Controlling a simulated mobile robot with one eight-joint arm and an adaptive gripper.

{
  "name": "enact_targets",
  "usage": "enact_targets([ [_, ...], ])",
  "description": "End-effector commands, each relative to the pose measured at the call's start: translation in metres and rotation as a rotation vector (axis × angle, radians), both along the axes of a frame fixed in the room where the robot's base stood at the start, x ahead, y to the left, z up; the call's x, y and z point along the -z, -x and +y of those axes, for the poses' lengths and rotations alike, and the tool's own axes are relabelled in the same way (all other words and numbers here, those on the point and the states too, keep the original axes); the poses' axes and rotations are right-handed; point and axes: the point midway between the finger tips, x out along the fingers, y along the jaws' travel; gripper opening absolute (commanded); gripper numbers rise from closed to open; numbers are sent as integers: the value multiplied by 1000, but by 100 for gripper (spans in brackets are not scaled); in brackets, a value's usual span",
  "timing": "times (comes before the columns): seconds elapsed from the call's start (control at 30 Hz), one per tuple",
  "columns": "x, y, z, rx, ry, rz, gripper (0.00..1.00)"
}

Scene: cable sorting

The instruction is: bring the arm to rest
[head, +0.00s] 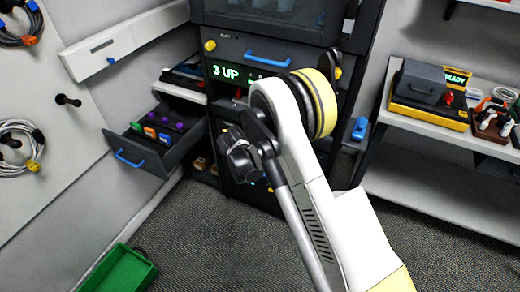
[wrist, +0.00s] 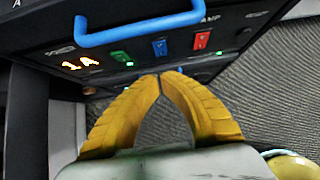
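My arm (head: 305,150) reaches up from the lower right across the middle of the head view, in front of a dark equipment rack (head: 225,130). In the wrist view my gripper (wrist: 162,75) shows two yellow fingers whose tips meet, with nothing visible between them. The fingers look apart from the panel, though the distance is hard to judge. In the head view I cannot make out the fingertips.
An open drawer (head: 128,155) with coloured items juts out left of the rack. A green bin (head: 122,272) stands on the floor at lower left. Coiled cables (head: 18,147) hang on the left wall. A shelf (head: 440,132) at right carries a yellow-black box (head: 428,112). Carpet lies open between.

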Motion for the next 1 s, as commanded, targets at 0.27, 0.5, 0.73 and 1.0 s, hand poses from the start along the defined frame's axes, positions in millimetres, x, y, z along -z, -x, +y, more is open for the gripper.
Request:
enact_targets([
  [0.27,0,0,0,0,0,0,0],
  [0.5,-2,0,-1,3,-2,-1,0],
  [0.73,-62,9,-19,175,-158,-58,0],
  [1.0,-183,65,-66,626,-546,-185,0],
])
